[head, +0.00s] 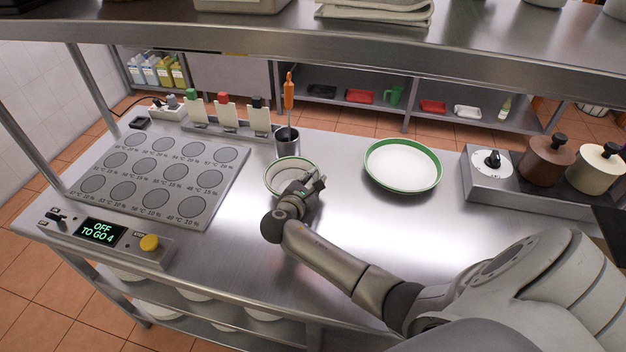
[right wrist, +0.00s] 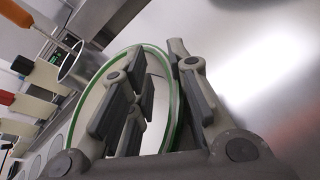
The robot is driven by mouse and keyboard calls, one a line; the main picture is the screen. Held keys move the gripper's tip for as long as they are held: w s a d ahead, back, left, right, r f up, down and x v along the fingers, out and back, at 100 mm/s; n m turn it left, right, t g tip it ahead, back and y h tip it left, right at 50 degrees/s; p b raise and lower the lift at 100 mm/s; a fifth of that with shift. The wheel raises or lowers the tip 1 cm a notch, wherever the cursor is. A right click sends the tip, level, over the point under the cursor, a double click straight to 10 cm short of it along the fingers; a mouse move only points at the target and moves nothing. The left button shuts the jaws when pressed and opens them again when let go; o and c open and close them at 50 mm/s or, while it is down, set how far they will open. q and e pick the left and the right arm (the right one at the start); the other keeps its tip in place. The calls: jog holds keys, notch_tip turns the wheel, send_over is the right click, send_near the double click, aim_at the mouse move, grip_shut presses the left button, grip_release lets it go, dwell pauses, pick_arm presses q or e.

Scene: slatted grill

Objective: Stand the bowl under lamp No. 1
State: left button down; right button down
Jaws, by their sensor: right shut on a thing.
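The bowl (head: 283,173), pale with a green rim, is on the steel counter left of the middle in the head view. My right gripper (head: 313,186) is shut on its right-hand rim. In the right wrist view the bowl's green rim (right wrist: 103,77) passes between the fingers (right wrist: 160,58), which hide part of it. I cannot tell whether the bowl touches the counter. No lamp is recognisable in either view, so lamp No. 1 cannot be placed. My left gripper is not in view.
A green-rimmed plate (head: 402,166) lies right of the bowl. A metal cup (head: 287,142) with an orange-handled tool stands behind it. Left is a panel of grey discs (head: 225,155) and a display box (head: 100,232). An overhead shelf (head: 330,44) crosses above. The front middle counter is bare.

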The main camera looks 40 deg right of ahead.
jog(key=c, duration=1.3)
grip_release()
jog(key=shift+s+a, duration=0.1)
jog(key=shift+a, duration=0.05)
jog(key=b+v, duration=0.1)
jog(key=v, duration=1.1)
jog(key=shift+b, duration=0.4)
